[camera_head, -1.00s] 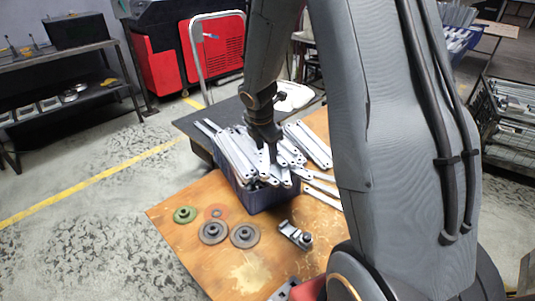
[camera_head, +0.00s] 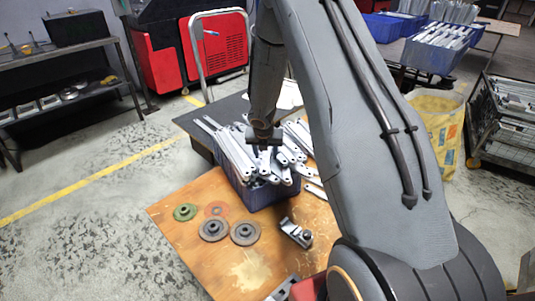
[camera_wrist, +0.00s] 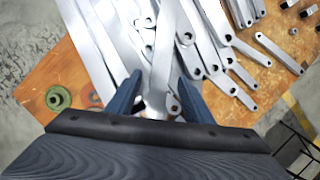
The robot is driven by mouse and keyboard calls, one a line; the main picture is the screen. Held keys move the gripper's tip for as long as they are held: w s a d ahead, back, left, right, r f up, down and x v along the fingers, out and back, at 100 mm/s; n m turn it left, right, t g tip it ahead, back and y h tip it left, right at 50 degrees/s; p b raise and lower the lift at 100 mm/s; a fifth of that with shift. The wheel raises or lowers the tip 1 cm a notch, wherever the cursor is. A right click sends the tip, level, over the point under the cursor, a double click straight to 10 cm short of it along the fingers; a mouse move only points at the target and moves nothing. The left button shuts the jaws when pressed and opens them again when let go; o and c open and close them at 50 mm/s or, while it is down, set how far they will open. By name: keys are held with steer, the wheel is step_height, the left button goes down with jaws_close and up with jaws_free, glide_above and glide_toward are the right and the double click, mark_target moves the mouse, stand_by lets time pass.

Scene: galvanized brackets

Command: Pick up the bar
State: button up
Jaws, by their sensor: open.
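Several galvanized bars (camera_head: 232,150) lie in a heap in a blue crate (camera_head: 262,196) on the wooden table. They are flat silver strips with holes at their rounded ends. My gripper (camera_head: 265,146) is over the heap. In the wrist view my gripper (camera_wrist: 158,88) is open, its two blue fingers pointing into the bars. One bar (camera_wrist: 166,60) runs lengthwise between the fingers, its near end close to the palm. I cannot tell whether the fingers touch it. The crate is mostly hidden in the wrist view.
Two grey discs (camera_head: 213,229), a green disc (camera_head: 185,212) and a small metal clamp-like part (camera_head: 296,233) lie on the wooden table (camera_head: 180,240) in front of the crate. Loose bars (camera_wrist: 278,52) lie on the table beside the heap. A shelf (camera_head: 70,90) stands at left.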

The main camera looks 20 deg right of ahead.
steer(key=shift+w+d+f, duration=0.1)
steer(key=shift+w+f, duration=0.1)
steer(key=shift+f, duration=0.35)
jaws_close()
steer(key=shift+r, duration=0.1)
